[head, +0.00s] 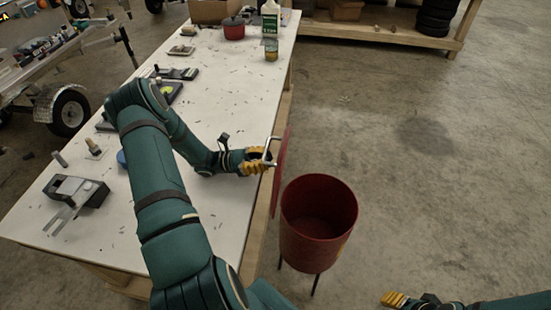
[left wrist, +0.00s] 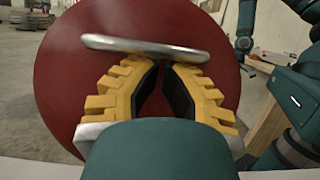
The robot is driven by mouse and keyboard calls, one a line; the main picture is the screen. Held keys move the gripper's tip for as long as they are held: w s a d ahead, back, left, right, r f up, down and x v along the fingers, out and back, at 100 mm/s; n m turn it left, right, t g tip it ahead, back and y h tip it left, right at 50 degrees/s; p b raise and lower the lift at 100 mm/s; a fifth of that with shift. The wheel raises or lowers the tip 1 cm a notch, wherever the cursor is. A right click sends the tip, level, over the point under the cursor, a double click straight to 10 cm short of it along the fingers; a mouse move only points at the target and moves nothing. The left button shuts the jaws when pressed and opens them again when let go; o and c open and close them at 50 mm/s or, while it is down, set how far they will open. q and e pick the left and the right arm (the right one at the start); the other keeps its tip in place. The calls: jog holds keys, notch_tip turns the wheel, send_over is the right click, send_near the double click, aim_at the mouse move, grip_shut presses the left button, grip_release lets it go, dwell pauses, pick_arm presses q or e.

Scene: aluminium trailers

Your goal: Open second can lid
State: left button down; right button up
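The red can (head: 318,225) stands on legs on the floor beside the table, its mouth uncovered and its inside empty as far as I see. Its red lid (head: 281,172) stands upright, almost edge-on, between can and table. My left gripper (head: 262,163) is at the lid's metal handle (head: 269,150), on the table side. In the left wrist view the lid (left wrist: 70,90) fills the background. The handle bar (left wrist: 145,46) crosses at the yellow fingertips, which are part-closed with a narrow gap and nothing seen between them; contact is unclear. My right gripper (head: 394,299) is low at the bottom right; its fingers are unclear.
The long white table (head: 215,100) holds tools, a grey device (head: 77,190), a red pot (head: 234,29) and bottles. A trailer (head: 60,75) stands at left. A wooden shelf (head: 375,32) with tyres is at the back. The floor right of the can is clear.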

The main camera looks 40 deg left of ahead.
pick_arm(q)
jog(key=s+a, duration=0.2)
jog(key=a, duration=0.1)
jog(key=s+a, duration=0.2)
jog(key=a, duration=0.1)
jog(key=s+a, duration=0.2)
jog(key=a, duration=0.1)
jog(key=shift+a, duration=0.35)
jog(key=s+a+r+g+y+p, duration=0.25)
jog(key=a+r+g+y, duration=0.35)
jog(key=a+r+y, duration=0.3)
jog(key=w+d+f+y+b, duration=0.1)
jog(key=w+d+f, duration=0.4)
jog(key=d, duration=0.5)
jog(key=shift+w+f+b, duration=0.3)
jog(key=shift+f, duration=1.05)
